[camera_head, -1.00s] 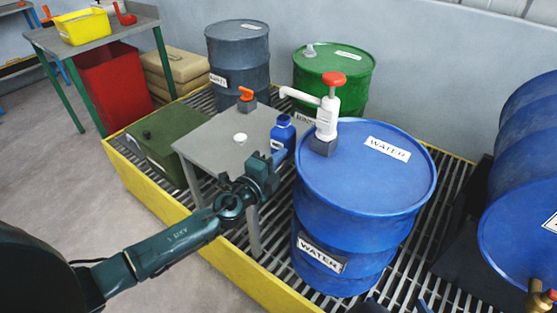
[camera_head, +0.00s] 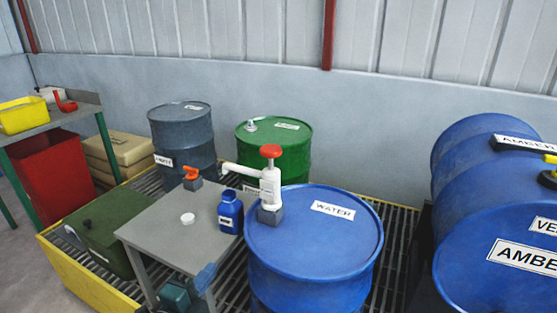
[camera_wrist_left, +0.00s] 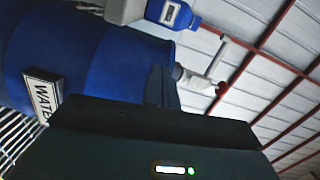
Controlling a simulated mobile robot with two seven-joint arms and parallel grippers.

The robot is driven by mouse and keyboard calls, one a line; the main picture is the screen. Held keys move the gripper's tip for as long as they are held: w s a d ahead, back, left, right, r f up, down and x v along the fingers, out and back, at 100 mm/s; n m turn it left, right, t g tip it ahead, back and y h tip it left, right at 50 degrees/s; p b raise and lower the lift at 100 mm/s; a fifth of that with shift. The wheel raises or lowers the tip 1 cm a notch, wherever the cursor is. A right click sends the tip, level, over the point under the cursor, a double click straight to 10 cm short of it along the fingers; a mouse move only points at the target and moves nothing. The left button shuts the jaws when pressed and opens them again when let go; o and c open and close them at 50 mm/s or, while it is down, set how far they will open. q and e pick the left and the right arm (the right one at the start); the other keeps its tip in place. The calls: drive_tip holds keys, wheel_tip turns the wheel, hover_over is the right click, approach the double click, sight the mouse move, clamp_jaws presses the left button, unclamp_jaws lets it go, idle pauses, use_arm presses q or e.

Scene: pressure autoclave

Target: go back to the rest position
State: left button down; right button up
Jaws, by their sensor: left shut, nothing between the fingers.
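My left gripper (camera_head: 206,277) is low in the head view, beside the front edge of the small grey table (camera_head: 155,232). Its fingers are shut and empty, and they also show dark in the left wrist view (camera_wrist_left: 161,88). A blue bottle (camera_head: 230,214) with a label stands upright on the table, apart from the gripper. A white cap (camera_head: 188,219) lies on the table to its left. The blue WATER drum (camera_head: 315,250), with a white pump (camera_head: 269,188) on top, stands right of the gripper. My right gripper is not in view.
A grey drum (camera_head: 182,132) and a green drum (camera_head: 288,148) stand behind the table. Blue AMBER drums (camera_head: 470,230) lie at the right. A green box (camera_head: 105,235) sits left, inside the yellow edge (camera_head: 85,283) of the grating.

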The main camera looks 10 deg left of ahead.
use_arm(q)
drive_tip(key=s+d+f+n+g, duration=0.1)
drive_tip(key=s+d+f+n, duration=0.1)
drive_tip(key=s+n, duration=0.3)
drive_tip(key=s+d+f+n+g, duration=0.2)
drive_tip(key=s+d+n, duration=0.1)
drive_tip(key=s+n, duration=0.3)
drive_tip(key=s+r+n+g+y+p, duration=0.1)
drive_tip(key=s+r+n+g+p, duration=0.2)
drive_tip(key=p, duration=1.2)
drive_tip(key=s+r+n, duration=0.2)
drive_tip(key=s, duration=0.1)
drive_tip(key=shift+n, duration=0.4)
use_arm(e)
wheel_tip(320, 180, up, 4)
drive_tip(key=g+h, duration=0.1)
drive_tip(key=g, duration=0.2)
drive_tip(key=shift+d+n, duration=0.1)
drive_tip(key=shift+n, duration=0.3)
